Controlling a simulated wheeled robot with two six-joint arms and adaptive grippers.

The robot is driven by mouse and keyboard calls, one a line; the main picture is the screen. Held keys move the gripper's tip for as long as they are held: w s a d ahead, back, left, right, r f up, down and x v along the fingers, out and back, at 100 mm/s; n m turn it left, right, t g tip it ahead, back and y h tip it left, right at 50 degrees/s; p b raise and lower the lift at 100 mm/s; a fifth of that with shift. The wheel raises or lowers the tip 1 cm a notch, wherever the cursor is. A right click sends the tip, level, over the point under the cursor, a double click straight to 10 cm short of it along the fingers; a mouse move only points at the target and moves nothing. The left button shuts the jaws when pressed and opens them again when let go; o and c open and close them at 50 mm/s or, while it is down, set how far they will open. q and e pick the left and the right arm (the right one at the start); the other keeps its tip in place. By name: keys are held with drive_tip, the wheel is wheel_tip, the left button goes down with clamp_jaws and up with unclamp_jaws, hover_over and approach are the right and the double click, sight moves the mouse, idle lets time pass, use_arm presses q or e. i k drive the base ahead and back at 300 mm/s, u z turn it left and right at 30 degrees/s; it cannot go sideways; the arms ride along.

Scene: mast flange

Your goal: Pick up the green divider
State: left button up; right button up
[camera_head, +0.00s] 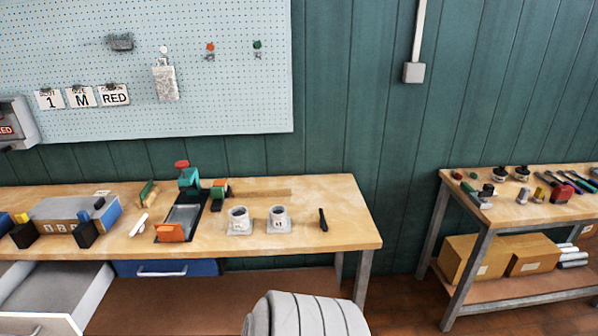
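A thin green upright piece (147,190), the best match for the green divider, stands on the left workbench (330,205). It has a tan edge and is small in the picture. It stands between a grey and blue box and a green vise-like tool (189,180) with a red top. Neither of my grippers is in view, and nothing is seen touching the green piece.
A white slotted piece (139,224) lies in front of the green piece. A drawer (60,295) stands open at lower left. A second bench (520,210) is at right.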

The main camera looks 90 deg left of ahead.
sight(151, 184)
drive_tip(key=k, duration=2)
drive_tip(key=u, duration=1.05)
